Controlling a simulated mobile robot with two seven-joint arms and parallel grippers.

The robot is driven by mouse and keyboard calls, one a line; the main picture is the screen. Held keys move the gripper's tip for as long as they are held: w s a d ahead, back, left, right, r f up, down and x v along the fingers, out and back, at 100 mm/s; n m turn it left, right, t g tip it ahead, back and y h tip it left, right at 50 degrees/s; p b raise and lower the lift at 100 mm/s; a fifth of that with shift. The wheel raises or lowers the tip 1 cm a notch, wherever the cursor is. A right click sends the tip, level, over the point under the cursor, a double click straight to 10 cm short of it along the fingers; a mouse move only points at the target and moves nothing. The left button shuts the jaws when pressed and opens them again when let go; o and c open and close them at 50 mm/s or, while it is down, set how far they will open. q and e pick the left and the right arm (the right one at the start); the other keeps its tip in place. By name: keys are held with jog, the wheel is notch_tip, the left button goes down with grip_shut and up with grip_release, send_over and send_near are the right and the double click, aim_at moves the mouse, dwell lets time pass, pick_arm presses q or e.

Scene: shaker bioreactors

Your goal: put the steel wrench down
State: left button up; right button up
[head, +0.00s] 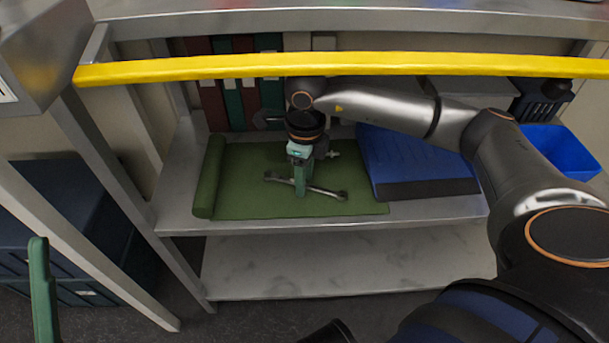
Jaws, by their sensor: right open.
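The steel wrench (323,190) lies on the green mat (240,172) on the shelf, running from left to right with a slight slant. Both of its ends show; its middle is hidden behind a green finger of my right gripper (300,188). That gripper points down over the wrench's middle and is open around or just above it; I cannot tell whether a finger touches it. A green finger, apparently of my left gripper (42,290), shows at the lower left edge; the rest of that gripper is out of view.
The mat has a rolled left edge. A blue folder-like item (415,160) lies right of it, and a blue bin (556,150) stands further right. Binders (235,95) stand behind. A yellow bar (340,65) crosses above the shelf. The lower shelf (340,265) is bare.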

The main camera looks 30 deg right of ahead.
notch_tip(320, 180, up, 8)
jog(key=p, duration=0.3)
jog(key=shift+f, duration=0.25)
jog(key=s+a+f+n+g+y, duration=0.25)
jog(key=s+a+y, duration=0.4)
jog(key=a, duration=0.65)
jog(key=s+a+r+g+y, duration=0.4)
jog(key=s+a+r+y, duration=0.45)
jog(key=s+a, duration=0.4)
notch_tip(320, 180, up, 13)
jog(key=m+t+y, duration=0.3)
jog(key=m+y, duration=0.4)
jog(key=y, duration=0.2)
jog(key=w+d+r+m+t+h, duration=0.1)
jog(key=w+d+m+t+h, duration=0.2)
jog(key=m+t, duration=0.9)
jog(key=w+d+m+t+h, duration=0.3)
jog(key=d+m+t+h, duration=0.3)
jog(key=m+t, duration=0.7)
jog(key=shift+w+d+r+m, duration=0.35)
jog(key=shift+d+r+m, duration=0.05)
jog(key=shift+d+m, duration=0.6)
